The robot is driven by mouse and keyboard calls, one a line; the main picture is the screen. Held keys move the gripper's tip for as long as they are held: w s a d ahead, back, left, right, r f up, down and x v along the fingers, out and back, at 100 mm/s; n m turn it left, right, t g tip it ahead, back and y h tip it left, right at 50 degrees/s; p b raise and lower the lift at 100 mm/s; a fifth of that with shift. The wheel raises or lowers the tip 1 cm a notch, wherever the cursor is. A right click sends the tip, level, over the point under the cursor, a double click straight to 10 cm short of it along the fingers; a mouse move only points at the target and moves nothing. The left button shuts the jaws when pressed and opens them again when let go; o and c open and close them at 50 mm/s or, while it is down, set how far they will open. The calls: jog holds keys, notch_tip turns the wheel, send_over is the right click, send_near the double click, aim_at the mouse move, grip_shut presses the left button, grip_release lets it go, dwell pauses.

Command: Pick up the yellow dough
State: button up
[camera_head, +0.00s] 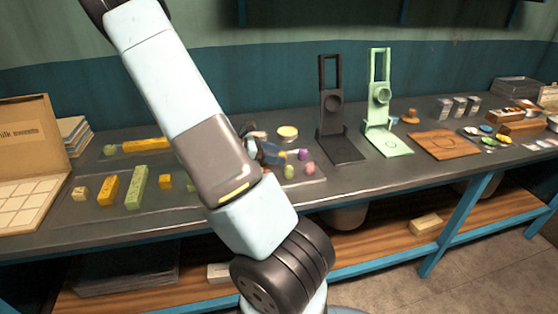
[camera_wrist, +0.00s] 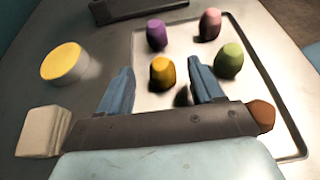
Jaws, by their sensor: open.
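The yellow dough (camera_wrist: 162,74) is a small rounded lump standing on a light tray (camera_wrist: 222,111) in the wrist view. My gripper (camera_wrist: 161,66) is open, with one blue finger on each side of the yellow dough. A gap shows between the dough and each finger, and I see no contact. In the head view my gripper (camera_head: 279,154) is low over the tray at the middle of the counter, largely behind my arm. A small yellow patch by the fingers there may be the dough, but it is too small to tell.
Close by stand purple (camera_wrist: 156,34), pink (camera_wrist: 209,24), green (camera_wrist: 229,60) and orange-brown (camera_wrist: 261,113) lumps. A yellow-topped round tub (camera_wrist: 65,63) and a pale block (camera_wrist: 43,131) lie left. Black (camera_head: 331,110) and green (camera_head: 379,105) stands rise right of my gripper.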

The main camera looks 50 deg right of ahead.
jog(key=shift+s+d, duration=0.1)
jog(key=c, duration=1.1)
